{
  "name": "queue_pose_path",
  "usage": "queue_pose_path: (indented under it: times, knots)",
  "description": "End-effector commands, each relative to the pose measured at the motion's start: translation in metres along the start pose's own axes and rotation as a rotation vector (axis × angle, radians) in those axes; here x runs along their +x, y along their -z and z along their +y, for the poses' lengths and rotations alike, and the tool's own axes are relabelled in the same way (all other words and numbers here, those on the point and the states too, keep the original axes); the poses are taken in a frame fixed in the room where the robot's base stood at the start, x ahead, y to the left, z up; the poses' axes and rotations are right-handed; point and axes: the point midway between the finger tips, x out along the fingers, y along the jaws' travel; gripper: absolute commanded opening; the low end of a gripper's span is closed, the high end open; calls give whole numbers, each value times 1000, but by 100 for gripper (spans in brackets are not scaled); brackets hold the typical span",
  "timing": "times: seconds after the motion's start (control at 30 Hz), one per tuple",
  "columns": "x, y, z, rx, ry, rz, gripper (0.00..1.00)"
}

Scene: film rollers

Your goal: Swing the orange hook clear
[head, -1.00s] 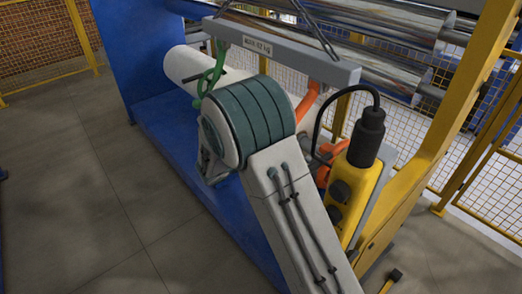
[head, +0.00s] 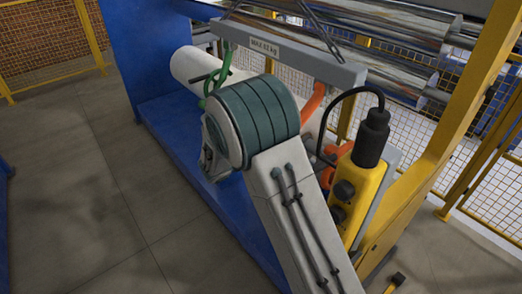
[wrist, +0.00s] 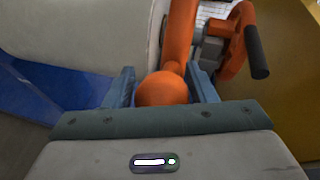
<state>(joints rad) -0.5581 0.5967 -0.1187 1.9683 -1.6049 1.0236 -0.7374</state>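The orange hook (head: 314,102) hangs from the right end of the grey lifting beam (head: 290,57). Its lower part is mostly behind my arm in the head view. In the wrist view an orange shank (wrist: 179,35) runs down to an orange ball (wrist: 163,89), apparently the hook's lower end. My gripper (wrist: 161,80) has its two blue-grey fingers apart, one on each side of the ball. The gaps are very thin, and I cannot tell whether the fingers press on it. The gripper is hidden behind my arm in the head view.
A green hook (head: 213,82) hangs at the beam's left end over a white roll (head: 190,65). A yellow control pendant (head: 355,190) stands right of my arm. An orange handwheel (wrist: 232,45) with a black handle is close right of the gripper. Open floor lies left.

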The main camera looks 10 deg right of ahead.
Motion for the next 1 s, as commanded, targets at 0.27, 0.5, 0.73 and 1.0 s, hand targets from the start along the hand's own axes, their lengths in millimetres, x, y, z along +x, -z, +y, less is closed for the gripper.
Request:
queue_pose_path:
  times: [0.27,0.5,0.73,1.0]
  knots:
    - [-28,2,1,1,-4,0,51]
    - [-84,2,1,2,-5,0,51]
    - [-124,1,1,1,-3,0,51]
    - [-138,0,1,0,0,0,51]
